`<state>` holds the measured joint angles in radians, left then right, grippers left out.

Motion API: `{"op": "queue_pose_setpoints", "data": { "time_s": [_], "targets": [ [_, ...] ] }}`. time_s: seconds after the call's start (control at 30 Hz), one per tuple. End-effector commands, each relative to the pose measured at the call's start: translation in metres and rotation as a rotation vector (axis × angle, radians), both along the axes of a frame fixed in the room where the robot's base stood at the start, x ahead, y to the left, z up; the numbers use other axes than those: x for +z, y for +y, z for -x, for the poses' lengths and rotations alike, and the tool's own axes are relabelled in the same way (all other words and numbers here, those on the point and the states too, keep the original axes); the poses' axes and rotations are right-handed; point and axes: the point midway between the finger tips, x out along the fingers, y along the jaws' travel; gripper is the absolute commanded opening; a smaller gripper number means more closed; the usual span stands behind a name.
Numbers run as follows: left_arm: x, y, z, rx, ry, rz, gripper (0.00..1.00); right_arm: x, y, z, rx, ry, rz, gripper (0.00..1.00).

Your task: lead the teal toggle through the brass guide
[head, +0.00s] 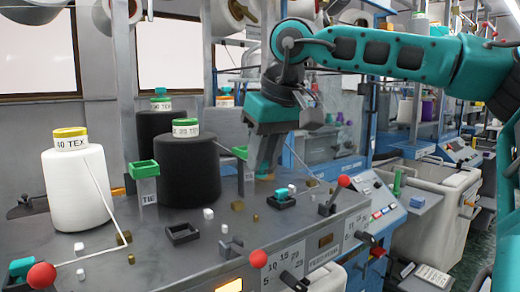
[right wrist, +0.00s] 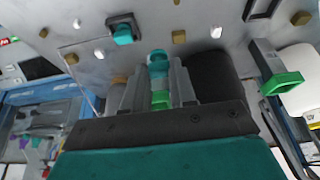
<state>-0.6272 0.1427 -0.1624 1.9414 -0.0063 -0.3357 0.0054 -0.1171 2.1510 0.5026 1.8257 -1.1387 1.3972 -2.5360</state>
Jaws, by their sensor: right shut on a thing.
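My right gripper (head: 264,172) reaches down behind the dark trays on the grey bench, beside the black cone. In the right wrist view its fingers (right wrist: 158,85) are closed around a small teal and green piece (right wrist: 158,62). The fingers mostly hide this piece in the head view. A teal toggle (head: 281,193) sits in a small dark tray, also visible in the right wrist view (right wrist: 122,35). Another teal piece (head: 21,266) lies at the far left. Small brass blocks (head: 238,205) stand on the bench; I cannot tell which is the guide. My left gripper is out of view.
A white yarn cone (head: 72,190) and black cones (head: 188,170) stand at the left and behind. A thin white thread runs from the white cone to a brass block (head: 124,238). An empty dark tray (head: 182,234) and red-knobbed levers (head: 343,181) are near.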

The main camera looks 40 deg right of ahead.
Motion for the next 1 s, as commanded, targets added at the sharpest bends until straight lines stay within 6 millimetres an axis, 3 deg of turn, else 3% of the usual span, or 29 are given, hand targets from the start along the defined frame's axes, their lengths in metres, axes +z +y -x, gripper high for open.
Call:
{"op": "queue_pose_setpoints", "data": {
  "time_s": [0.87,1.0],
  "targets": [
    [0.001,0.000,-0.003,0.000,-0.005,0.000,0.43,-0.045,0.000,0.000,0.000,0.002,-0.001,0.09],
    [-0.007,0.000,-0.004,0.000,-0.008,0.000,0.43,-0.054,0.000,0.000,0.000,0.001,-0.001,0.09]
  ]
}}
